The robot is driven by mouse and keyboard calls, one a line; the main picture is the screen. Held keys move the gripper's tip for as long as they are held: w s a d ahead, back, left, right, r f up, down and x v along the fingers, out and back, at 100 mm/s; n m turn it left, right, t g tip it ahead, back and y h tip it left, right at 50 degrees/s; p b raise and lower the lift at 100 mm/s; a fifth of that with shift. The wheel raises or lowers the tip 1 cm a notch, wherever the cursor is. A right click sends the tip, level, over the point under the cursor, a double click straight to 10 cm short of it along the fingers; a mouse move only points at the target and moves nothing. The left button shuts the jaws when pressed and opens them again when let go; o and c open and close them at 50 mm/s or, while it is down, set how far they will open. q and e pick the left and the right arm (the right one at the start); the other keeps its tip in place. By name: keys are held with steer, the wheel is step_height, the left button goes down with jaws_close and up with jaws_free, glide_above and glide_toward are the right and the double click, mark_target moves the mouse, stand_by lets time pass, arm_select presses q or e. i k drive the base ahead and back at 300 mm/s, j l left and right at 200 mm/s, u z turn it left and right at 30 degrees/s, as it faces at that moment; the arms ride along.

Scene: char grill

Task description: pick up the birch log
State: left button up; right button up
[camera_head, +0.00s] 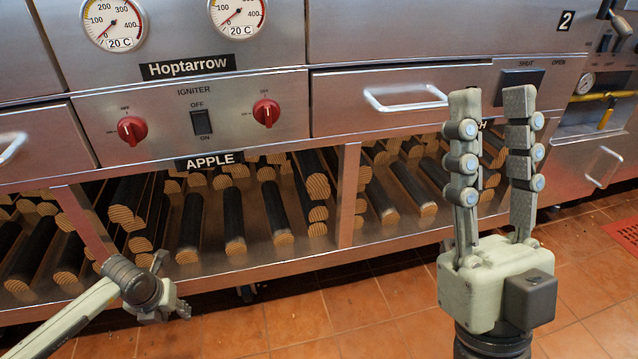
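Dark-barked logs with pale cut ends lie on the low shelf. The right bay's label is mostly hidden behind my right gripper, with only a final "H" showing, so I cannot confirm it reads birch. Logs in that bay (412,190) lie end-out below the label. My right gripper (492,94) is raised in front of this bay, fingers up, open and empty. It hides part of the bay. My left gripper (172,287) is low at the left, in front of the apple bay, apart from the logs. Its finger opening is unclear.
The "APPLE" bay (203,225) holds several similar logs. A metal post (347,195) divides the bays. Above are drawers with a protruding handle (405,98), red igniter knobs (132,130) and gauges. Tiled floor (375,310) in front is clear between my arms.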

mark_target(385, 210)
steer(key=i+l+z, duration=0.1)
steer(key=z, duration=0.35)
steer(key=i+l+z, duration=0.1)
steer(key=z, duration=0.3)
steer(key=i+z, duration=0.15)
steer(key=z, duration=0.3)
steer(key=i+z, duration=0.1)
steer(key=z, duration=0.35)
steer(key=i+l, duration=0.15)
steer(key=i, duration=0.35)
steer(key=i+l+z, duration=0.15)
steer(key=i, duration=0.35)
steer(key=i+u, duration=0.2)
steer(key=u, duration=0.3)
steer(key=i+l+u, duration=0.15)
steer(key=u, duration=0.3)
steer(key=i+l+u, duration=0.2)
steer(key=u, duration=0.3)
steer(key=i+u, duration=0.15)
steer(key=u, duration=0.15)
steer(key=i+l+u, duration=0.1)
steer(key=u, duration=0.2)
